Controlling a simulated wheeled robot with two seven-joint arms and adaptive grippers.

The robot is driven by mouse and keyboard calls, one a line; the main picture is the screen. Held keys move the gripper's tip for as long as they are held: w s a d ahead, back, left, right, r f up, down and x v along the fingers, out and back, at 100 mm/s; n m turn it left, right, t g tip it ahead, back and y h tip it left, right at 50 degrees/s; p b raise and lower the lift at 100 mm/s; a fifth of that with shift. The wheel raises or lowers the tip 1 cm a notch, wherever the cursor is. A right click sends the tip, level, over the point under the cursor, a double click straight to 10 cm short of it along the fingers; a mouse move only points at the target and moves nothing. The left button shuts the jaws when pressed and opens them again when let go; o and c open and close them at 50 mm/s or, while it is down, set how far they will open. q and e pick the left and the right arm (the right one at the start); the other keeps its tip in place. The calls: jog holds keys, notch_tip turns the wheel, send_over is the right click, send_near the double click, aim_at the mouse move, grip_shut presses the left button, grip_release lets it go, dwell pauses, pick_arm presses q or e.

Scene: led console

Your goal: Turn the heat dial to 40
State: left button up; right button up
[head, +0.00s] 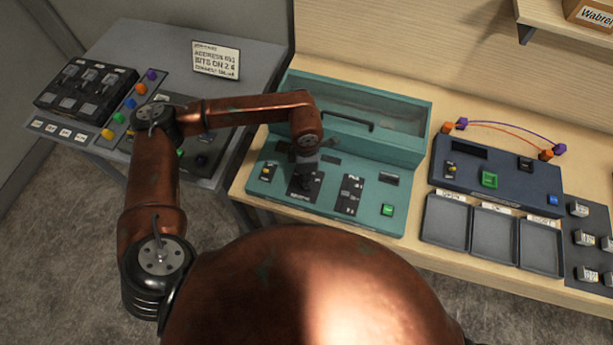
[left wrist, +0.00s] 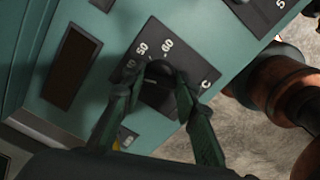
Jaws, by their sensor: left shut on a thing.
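The heat dial is a black knob (left wrist: 158,73) on a black plate on the front panel of the teal console (head: 345,222). In the left wrist view, the marks 50 and 60 and a C show around the knob; another mark at the left is partly hidden by a finger. My left gripper (left wrist: 155,84) is shut on the knob, one finger on each side. I cannot tell where the pointer sits. In the head view my left arm reaches over from the left and its gripper (head: 304,182) covers most of the dial. My right gripper is out of view.
A grey console (head: 80,135) with several coloured buttons and a sign (head: 216,60) stands at the left. Right of the teal console are a blue box (head: 495,178) with wires, grey trays (head: 495,230) and small blocks. A shelf (head: 570,25) overhangs at top right.

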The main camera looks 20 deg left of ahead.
pick_arm(q)
jog(key=o, duration=1.1)
jog(key=shift+o, duration=0.2)
notch_tip(320, 180, up, 12)
dwell(0.5)
